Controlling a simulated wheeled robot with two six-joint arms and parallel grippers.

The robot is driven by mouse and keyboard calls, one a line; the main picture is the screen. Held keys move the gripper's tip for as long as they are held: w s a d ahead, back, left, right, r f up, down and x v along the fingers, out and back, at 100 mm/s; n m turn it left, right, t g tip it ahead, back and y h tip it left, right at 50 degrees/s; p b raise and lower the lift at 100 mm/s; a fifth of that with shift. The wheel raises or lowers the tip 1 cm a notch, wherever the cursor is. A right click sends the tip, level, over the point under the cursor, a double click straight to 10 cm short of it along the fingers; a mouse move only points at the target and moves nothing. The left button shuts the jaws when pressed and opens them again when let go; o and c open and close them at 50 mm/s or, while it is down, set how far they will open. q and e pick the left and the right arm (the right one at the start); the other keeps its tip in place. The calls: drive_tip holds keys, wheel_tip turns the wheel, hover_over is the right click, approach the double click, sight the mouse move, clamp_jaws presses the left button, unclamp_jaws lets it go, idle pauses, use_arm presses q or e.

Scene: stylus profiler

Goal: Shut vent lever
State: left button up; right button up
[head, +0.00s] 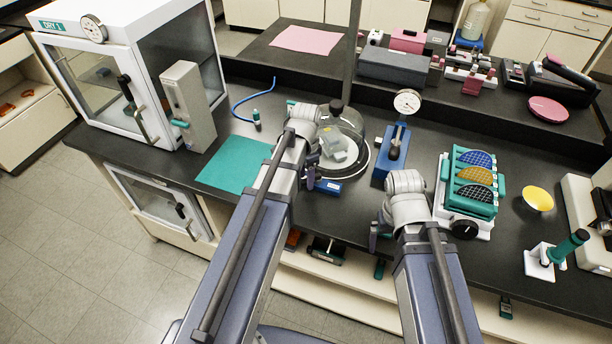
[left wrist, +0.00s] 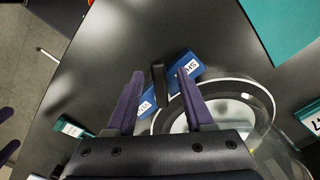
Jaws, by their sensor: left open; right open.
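The vent lever (left wrist: 158,80) is a short black handle on a blue block (left wrist: 185,69). In the left wrist view it lies between the fingertips of my open left gripper (left wrist: 160,74), with no clear contact with either. The block has a white label starting "SH" near its right end and another, partly hidden, label to the left. In the head view the blue block (head: 328,187) sits in front of the glass dome (head: 352,135), and my left gripper (head: 311,177) is at its left end; the lever is hard to make out there. My right gripper (head: 378,237) is open, apart from it.
The dome's clear rim (left wrist: 235,84) is close beside the block. A teal mat (head: 234,165) lies to the left. A blue stand with a dial gauge (head: 406,102) and a rack of wafers (head: 470,190) stand to the right. The bench's front edge is close.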

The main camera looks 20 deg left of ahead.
use_arm(q)
wheel_tip(320, 180, up, 8)
drive_tip(key=p, duration=0.7)
drive_tip(key=shift+f, duration=0.1)
